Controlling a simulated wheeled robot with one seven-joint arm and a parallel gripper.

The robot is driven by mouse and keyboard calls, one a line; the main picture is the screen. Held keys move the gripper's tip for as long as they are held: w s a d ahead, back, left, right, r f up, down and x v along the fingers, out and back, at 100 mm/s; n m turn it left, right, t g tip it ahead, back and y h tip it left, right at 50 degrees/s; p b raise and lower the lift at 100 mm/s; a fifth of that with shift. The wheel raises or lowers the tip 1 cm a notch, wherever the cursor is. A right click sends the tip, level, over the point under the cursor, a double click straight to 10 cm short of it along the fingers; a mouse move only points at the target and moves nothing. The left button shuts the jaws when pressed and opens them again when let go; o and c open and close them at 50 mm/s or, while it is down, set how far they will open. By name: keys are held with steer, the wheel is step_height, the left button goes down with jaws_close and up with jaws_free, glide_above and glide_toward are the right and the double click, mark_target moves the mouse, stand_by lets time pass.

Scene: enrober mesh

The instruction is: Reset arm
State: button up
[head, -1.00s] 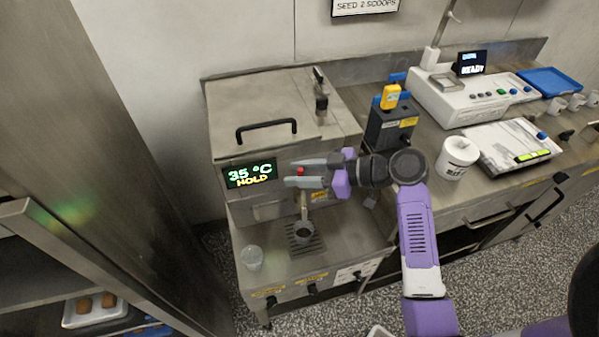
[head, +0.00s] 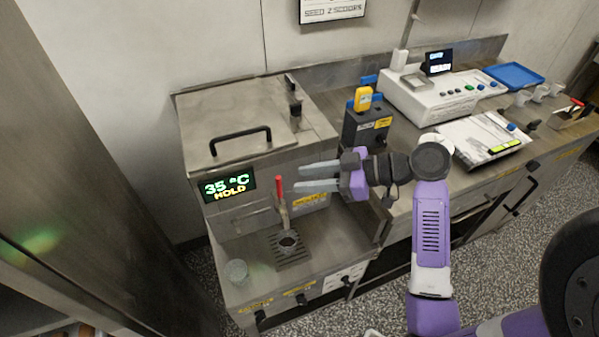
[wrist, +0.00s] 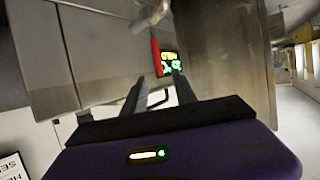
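My gripper (head: 298,179) is open and empty, its two grey fingers pointing left in front of the machine. The fingers also show apart in the wrist view (wrist: 158,90). A lever with a red handle (head: 279,186) stands upright just left of the fingertips, apart from them in the head view. The steel machine (head: 240,120) has a display (head: 228,185) reading 35 °C HOLD, which also shows in the wrist view (wrist: 169,63).
A clear cup (head: 237,271) stands at the machine's front left. A dark box with a yellow device (head: 363,99) stands behind my arm. A white console (head: 430,92), blue tray (head: 514,76) and partly hidden white tub (head: 436,137) are to the right. A steel cabinet (head: 80,150) borders the left.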

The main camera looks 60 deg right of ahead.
steer(key=s+a+f+m+g+h, duration=0.1)
steer(key=s+a+f+m+h, duration=0.55)
steer(key=a+f, duration=0.55)
steer(key=s+a+r+n+t+y, duration=0.1)
steer(key=s+a+r+n+t, duration=0.1)
steer(key=s+a+r, duration=0.6)
steer(key=s+r+t, duration=0.1)
steer(key=s+r, duration=0.2)
steer(key=s, duration=0.2)
steer(key=shift+s+a, duration=0.15)
steer(key=shift+s, duration=0.25)
steer(key=shift+f+y, duration=0.15)
steer(key=shift+y, duration=0.1)
